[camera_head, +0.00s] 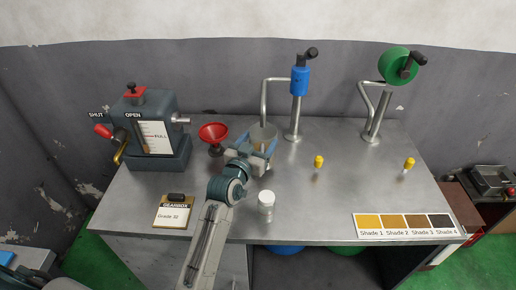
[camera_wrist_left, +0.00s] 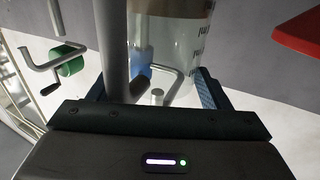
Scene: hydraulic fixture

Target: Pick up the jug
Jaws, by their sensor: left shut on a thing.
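The jug (camera_head: 263,133) is a clear, open-topped vessel near the middle of the bench, close to the spout of the blue pump. My left gripper (camera_head: 258,152) is shut on it from the front and hides its lower part, so I cannot tell whether it touches the bench. In the left wrist view the jug (camera_wrist_left: 178,45) shows dark printed marks on its clear wall, between the fingers of my left gripper (camera_wrist_left: 155,90). A grey upright bar stands beside the wall there. My right gripper is not in view.
A red funnel (camera_head: 213,132) stands left of the jug, near the gearbox unit (camera_head: 155,130). The blue pump (camera_head: 299,82) and green-wheeled pump (camera_head: 394,67) stand behind. A white-capped bottle (camera_head: 266,206), yellow-topped pieces (camera_head: 319,161) and a shade card (camera_head: 404,225) are on the bench (camera_head: 340,190).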

